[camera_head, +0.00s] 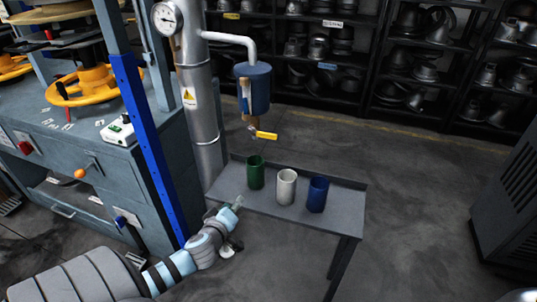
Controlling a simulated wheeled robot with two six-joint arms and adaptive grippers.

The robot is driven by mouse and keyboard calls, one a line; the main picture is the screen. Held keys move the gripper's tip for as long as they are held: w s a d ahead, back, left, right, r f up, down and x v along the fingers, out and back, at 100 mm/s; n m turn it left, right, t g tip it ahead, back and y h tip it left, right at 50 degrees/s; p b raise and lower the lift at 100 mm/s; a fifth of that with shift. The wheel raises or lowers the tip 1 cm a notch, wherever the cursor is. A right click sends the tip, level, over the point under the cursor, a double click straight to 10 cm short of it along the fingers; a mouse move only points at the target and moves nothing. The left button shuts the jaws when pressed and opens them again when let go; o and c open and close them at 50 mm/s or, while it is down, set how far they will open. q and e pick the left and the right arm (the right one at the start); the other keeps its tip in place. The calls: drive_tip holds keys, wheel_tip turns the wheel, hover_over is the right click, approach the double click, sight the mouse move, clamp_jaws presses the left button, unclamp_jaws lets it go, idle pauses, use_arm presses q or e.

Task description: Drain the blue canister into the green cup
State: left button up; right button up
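The blue canister (260,92) hangs from a white pipe beside a metal column. A tap with a yellow lever (267,135) is under it, and the lever points right. The green cup (256,173) stands upright on a small grey table (334,217), below the tap in the picture. I see no liquid flowing, and the cup's contents are too small to make out. My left gripper (238,202) is at the table's front left edge, apart from the green cup and below it in the picture. Its fingers are too small to read.
A white cup (286,187) and a blue cup (317,194) stand in a row right of the green cup. A metal column (203,120) and a press with a blue post (150,150) are on the left. Open floor lies right of the table.

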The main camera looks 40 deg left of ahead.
use_arm(q)
wheel_tip(320, 180, up, 9)
drive_tip(key=w+d+n+t+b, duration=0.1)
drive_tip(key=w+d+n+t, duration=0.1)
drive_tip(key=n+t, duration=0.3)
drive_tip(key=n, duration=0.1)
approach(266, 137)
drive_tip(key=shift+n, duration=0.4)
drive_tip(key=b+x, duration=0.2)
drive_tip(key=x, duration=0.7)
drive_tip(key=shift+w, duration=0.15)
drive_tip(key=shift+w+a+r, duration=0.1)
drive_tip(key=shift+w+a, duration=0.15)
drive_tip(key=shift+w, duration=0.35)
use_arm(e)
drive_tip(key=shift+w+d+f, duration=0.15)
drive_tip(key=shift+w+f, duration=0.1)
drive_tip(key=shift+f, duration=0.45)
drive_tip(key=shift+w+d+f, duration=0.1)
drive_tip(key=shift+w+f, duration=0.2)
drive_tip(key=shift+f, duration=0.4)
drive_tip(key=shift+w+d+f, duration=0.15)
drive_tip(key=shift+w+f, duration=0.1)
drive_tip(key=shift+f, duration=0.45)
use_arm(q)
drive_tip(key=shift+c, duration=0.6)
drive_tip(key=c, duration=0.6)
clamp_jaws()
use_arm(e)
drive_tip(key=shift+a, duration=0.55)
